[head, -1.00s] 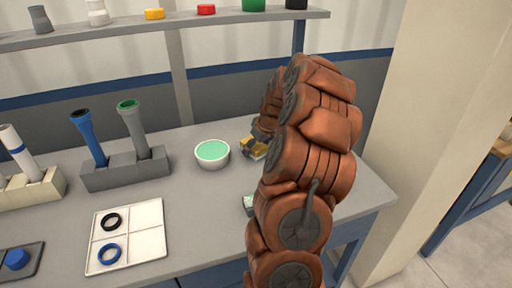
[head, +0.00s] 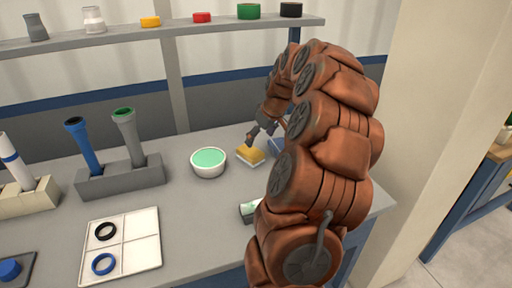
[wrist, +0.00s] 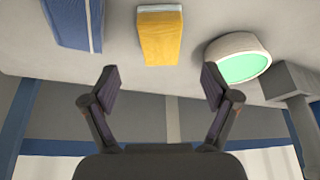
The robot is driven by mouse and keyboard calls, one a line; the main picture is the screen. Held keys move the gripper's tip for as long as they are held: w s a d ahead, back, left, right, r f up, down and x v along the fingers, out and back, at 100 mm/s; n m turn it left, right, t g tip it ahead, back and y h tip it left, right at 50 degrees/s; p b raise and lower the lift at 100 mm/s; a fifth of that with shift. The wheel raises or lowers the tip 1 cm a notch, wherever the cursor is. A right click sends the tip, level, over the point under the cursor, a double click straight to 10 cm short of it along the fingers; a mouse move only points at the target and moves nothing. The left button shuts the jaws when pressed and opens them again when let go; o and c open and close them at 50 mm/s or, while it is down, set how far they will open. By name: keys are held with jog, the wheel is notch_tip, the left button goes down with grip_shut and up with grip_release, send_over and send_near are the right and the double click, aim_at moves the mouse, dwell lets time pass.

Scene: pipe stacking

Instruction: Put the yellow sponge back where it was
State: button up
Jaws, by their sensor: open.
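The yellow sponge (head: 249,156) lies flat on the grey table, just right of a white bowl (head: 207,170) with a green inside. It also shows in the wrist view (wrist: 160,40), with a pale layer along one end. My gripper (head: 256,136) is just above and behind the sponge in the head view, apart from it. In the wrist view my gripper (wrist: 160,84) has its two fingers spread wide with nothing between them. The sponge is beyond the fingertips.
A blue item (head: 277,146) lies right of the sponge, partly hidden by my arm. A small pale-green-topped item (head: 249,210) lies nearer. A grey holder (head: 120,181) with two pipes and a white tray (head: 121,243) with rings stand left. A shelf (head: 110,37) runs behind.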

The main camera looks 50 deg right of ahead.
jog(key=s+a+r+n+g+y, duration=0.1)
jog(key=s+a, duration=0.1)
jog(key=a, duration=1.2)
jog(key=s+a+r+n+g+y, duration=0.1)
jog(key=s+a+r+g, duration=0.1)
jog(key=a, duration=1.2)
jog(key=s+a+f+g, duration=0.1)
jog(key=s+a+f, duration=0.1)
jog(key=s+a, duration=0.2)
jog(key=s+a+f+g+h, duration=0.1)
jog(key=s+a, duration=0.3)
jog(key=s, duration=0.6)
jog(key=s+a+f+g, duration=0.1)
jog(key=s+a+f, duration=0.2)
jog(key=s+a, duration=0.2)
jog(key=shift+s+m+g+h, duration=0.3)
jog(key=shift+s+m, duration=0.1)
jog(key=shift+s, duration=0.85)
notch_tip(320, 180, up, 10)
jog(key=p, duration=1)
jog(key=shift+r, duration=0.25)
